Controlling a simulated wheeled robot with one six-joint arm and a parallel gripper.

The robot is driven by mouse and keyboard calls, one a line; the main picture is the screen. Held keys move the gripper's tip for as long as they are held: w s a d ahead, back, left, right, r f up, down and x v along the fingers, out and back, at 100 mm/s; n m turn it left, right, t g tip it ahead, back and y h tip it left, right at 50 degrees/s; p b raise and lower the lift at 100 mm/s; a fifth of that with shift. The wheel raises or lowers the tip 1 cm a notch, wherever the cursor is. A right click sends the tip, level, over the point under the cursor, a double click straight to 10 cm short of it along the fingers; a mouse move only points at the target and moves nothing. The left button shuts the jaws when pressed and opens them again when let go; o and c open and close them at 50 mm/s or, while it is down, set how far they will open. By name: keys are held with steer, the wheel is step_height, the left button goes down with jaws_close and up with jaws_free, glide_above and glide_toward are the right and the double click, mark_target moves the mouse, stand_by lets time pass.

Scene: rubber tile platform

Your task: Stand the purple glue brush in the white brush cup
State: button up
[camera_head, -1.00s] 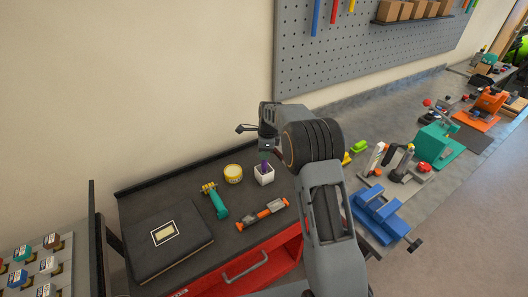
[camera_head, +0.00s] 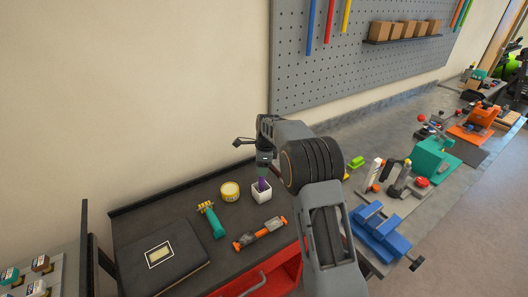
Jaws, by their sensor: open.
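The purple glue brush (camera_head: 261,184) stands in the white brush cup (camera_head: 262,194) on the dark bench top, its lower end hidden inside the cup. My gripper (camera_head: 264,168) is open, pointing down just above the cup, at the upper end of the brush. The fingers are small and dark here, and I cannot tell whether they touch the brush.
A yellow tape roll (camera_head: 229,191) lies left of the cup. A teal-handled tool (camera_head: 212,219), an orange-and-grey tool (camera_head: 260,233) and a black book (camera_head: 162,257) lie nearby. A blue vise (camera_head: 380,231) is on the right.

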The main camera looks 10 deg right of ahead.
step_height(320, 180, up, 12)
steer(key=d, duration=0.1)
steer(key=shift+s+d+f+b, duration=0.15)
steer(key=shift+d+f+b, duration=0.1)
steer(key=shift+b, duration=0.15)
step_height(320, 180, down, 5)
steer(key=s+n, duration=0.3)
steer(key=n, duration=0.5)
steer(key=s+r+n+t, duration=0.2)
steer(key=s+n, duration=0.4)
steer(key=s, duration=0.8)
steer(key=s+r+n+t+h, duration=0.1)
steer(key=s+n, duration=0.5)
steer(key=s, duration=0.8)
steer(key=shift+a+r+t, duration=0.45)
steer(key=shift+r+t, duration=0.2)
steer(key=shift+t, duration=0.05)
